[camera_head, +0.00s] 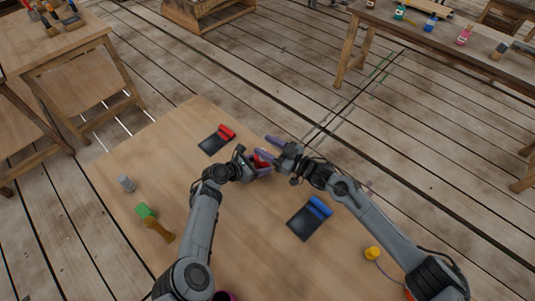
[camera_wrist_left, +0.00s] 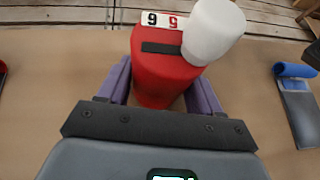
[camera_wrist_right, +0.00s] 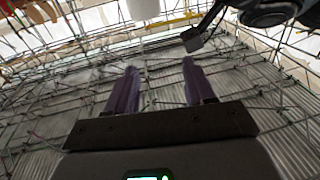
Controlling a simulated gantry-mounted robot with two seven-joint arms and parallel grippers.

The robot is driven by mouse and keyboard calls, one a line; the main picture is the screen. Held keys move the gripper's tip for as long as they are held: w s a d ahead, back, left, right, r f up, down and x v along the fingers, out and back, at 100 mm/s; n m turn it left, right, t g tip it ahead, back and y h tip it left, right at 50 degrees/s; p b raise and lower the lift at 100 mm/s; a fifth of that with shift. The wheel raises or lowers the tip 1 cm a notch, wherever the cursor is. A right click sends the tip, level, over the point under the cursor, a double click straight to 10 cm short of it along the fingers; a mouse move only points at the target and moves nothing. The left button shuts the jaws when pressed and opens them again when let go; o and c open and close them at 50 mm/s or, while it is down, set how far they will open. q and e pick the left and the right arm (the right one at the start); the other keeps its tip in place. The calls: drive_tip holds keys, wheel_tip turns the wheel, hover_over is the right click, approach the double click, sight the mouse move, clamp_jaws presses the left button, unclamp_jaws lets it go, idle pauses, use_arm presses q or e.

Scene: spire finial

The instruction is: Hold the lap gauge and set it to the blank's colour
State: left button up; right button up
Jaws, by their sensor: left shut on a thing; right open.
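My left gripper (camera_head: 262,163) is shut on the red body above the table; in the head view the gauge is mostly hidden. My right gripper (camera_head: 271,150) is open and empty, close beside the gauge. Its spread purple fingers also show in the right wrist view (camera_wrist_right: 160,75). A dark plate with a red roll (camera_head: 226,132) and one with a blue roll (camera_head: 320,206) lie on the table.
The wooden table (camera_head: 115,160) also holds a grey cylinder (camera_head: 126,183), a green block (camera_head: 145,211), a brown-gold piece (camera_head: 159,230) and a yellow knob (camera_head: 373,253). Other benches stand behind, at left and right. Bare tabletop lies around the plates.

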drive_tip(key=shift+r, duration=1.6)
use_arm(q)
drive_tip(key=o, duration=0.9)
use_arm(e)
drive_tip(key=shift+r, duration=0.1)
